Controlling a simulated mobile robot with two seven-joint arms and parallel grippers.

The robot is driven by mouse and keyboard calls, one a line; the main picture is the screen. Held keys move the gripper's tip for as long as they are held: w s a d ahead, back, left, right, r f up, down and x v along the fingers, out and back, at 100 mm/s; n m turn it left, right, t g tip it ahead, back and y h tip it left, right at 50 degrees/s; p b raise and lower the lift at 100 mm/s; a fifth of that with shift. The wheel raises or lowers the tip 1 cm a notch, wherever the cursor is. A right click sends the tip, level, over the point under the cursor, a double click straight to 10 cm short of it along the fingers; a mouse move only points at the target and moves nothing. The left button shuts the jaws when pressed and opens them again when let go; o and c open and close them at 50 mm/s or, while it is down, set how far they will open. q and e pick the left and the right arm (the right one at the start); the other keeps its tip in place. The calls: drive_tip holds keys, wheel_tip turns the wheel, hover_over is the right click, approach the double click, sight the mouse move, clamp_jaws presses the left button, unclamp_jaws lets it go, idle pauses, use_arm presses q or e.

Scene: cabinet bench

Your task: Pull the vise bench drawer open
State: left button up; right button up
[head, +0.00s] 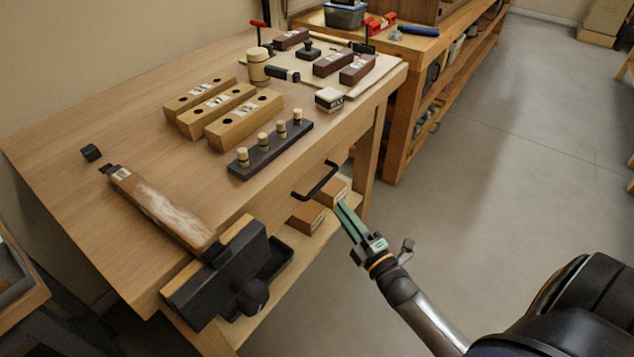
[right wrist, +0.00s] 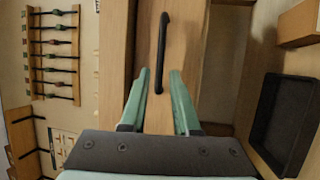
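The vise bench (head: 90,215) has a drawer in its front side, under the top, with a black bar handle (head: 318,184). The drawer looks closed. The handle (right wrist: 163,50) also shows in the right wrist view, running lengthwise up the picture. My right gripper (head: 341,206) is in front of the bench, just below and right of the handle, and appears apart from it. In the right wrist view its green fingers (right wrist: 160,73) are open and empty, with the handle's lower end seen between them. My left gripper is not in view.
A dark vise (head: 225,270) juts from the bench's near corner, clamping a wooden board (head: 160,205). Wooden boxes (head: 307,217) stand on the shelf below the drawer. A black tray (right wrist: 284,118) shows at right in the wrist view. The floor (head: 480,170) right of the bench is clear.

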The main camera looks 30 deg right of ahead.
sight(321, 181)
drive_tip(key=w, duration=0.3)
drive_tip(key=w+r+b, duration=0.1)
drive_tip(key=w, duration=0.5)
drive_tip(key=shift+w+r, duration=0.25)
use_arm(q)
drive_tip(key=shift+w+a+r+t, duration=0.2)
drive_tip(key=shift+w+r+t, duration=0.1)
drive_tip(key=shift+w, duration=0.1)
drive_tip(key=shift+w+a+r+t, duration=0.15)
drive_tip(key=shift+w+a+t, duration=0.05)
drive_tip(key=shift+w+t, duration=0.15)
use_arm(e)
drive_tip(key=shift+w, duration=0.15)
drive_tip(key=c, duration=0.4)
clamp_jaws()
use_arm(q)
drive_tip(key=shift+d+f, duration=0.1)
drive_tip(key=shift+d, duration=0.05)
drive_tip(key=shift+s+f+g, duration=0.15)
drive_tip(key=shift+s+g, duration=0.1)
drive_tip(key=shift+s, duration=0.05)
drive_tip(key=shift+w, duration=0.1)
